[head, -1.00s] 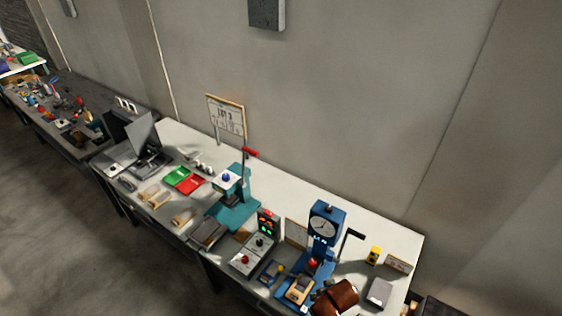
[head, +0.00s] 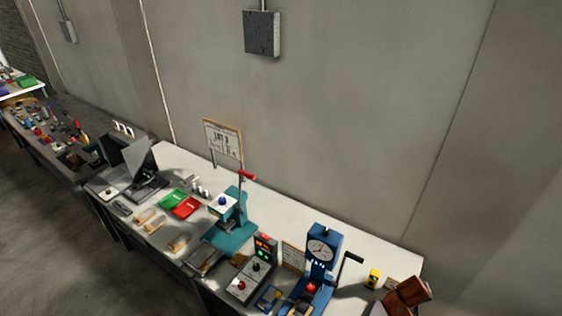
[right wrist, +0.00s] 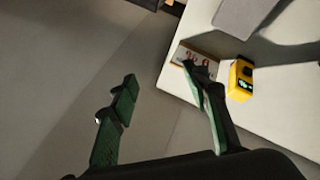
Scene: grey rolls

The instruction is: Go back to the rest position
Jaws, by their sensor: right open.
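My right gripper (right wrist: 159,76) is open and empty in the right wrist view. The right finger overlaps a small sign with red marks (right wrist: 196,59) at the edge of the white table (right wrist: 288,112). My left gripper is in neither view.
A yellow device (right wrist: 241,80) stands close to the right finger. In the head view, a blue press with a dial (head: 322,250), a control box (head: 250,283), a teal press (head: 234,228), red and green trays (head: 186,207) and a laptop (head: 140,167) stand along the table.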

